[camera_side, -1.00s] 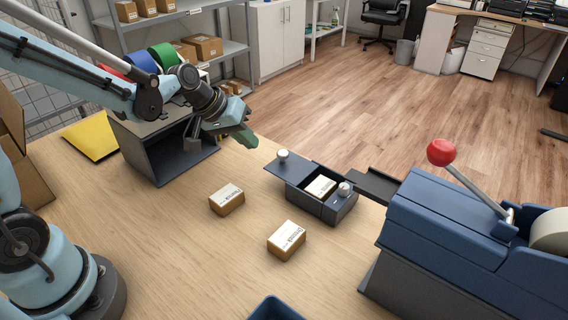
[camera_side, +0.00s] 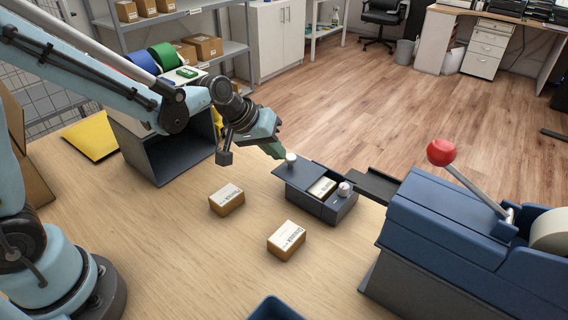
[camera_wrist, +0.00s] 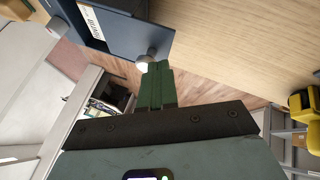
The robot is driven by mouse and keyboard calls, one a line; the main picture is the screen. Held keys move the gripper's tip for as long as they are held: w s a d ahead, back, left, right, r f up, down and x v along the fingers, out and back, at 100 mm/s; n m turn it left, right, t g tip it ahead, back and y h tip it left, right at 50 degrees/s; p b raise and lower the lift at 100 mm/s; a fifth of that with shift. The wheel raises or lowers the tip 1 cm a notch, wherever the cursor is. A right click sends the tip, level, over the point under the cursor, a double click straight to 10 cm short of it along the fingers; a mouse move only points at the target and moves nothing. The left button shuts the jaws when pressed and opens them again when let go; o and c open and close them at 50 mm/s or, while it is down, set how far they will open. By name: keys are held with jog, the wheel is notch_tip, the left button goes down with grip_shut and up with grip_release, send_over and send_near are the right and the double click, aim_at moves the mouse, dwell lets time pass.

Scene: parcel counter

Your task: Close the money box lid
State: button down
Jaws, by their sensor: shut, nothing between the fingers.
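The money box (camera_side: 338,205) is a dark grey box on the wooden counter. Its flat sliding lid (camera_side: 300,174) with a pale round knob (camera_side: 291,158) covers the left part. A small labelled parcel (camera_side: 322,187) shows in the uncovered part, and a second pale knob (camera_side: 344,188) sits at the right end. My gripper (camera_side: 279,152) is shut and empty, with its green fingertips at the left of the lid knob. In the wrist view, the fingertips (camera_wrist: 155,70) reach the lid knob (camera_wrist: 146,60) and appear to touch it; the lid (camera_wrist: 140,32) lies behind.
Two small cartons stand on the counter, one at left (camera_side: 227,200) and one in front (camera_side: 286,241). A dark open-fronted box (camera_side: 175,160) stands behind my arm.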

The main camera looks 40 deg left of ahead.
aim_at(294, 177)
jog(key=d, duration=0.5)
jog(key=shift+d, duration=0.15)
jog(key=shift+s, duration=0.1)
jog(key=s+a+r, duration=0.7)
jog(key=r, duration=0.2)
jog(key=s+a+f+m+t+y, duration=0.1)
jog(key=s+a+m, duration=0.3)
jog(key=s, duration=0.4)
jog(key=shift+a+f+y, duration=0.25)
jog(key=shift+f+y, duration=0.3)
jog(key=shift+y, duration=0.35)
jog(key=c, duration=1.8)
grip_release()
jog(key=shift+s, duration=0.1)
jog(key=shift+c, duration=0.2)
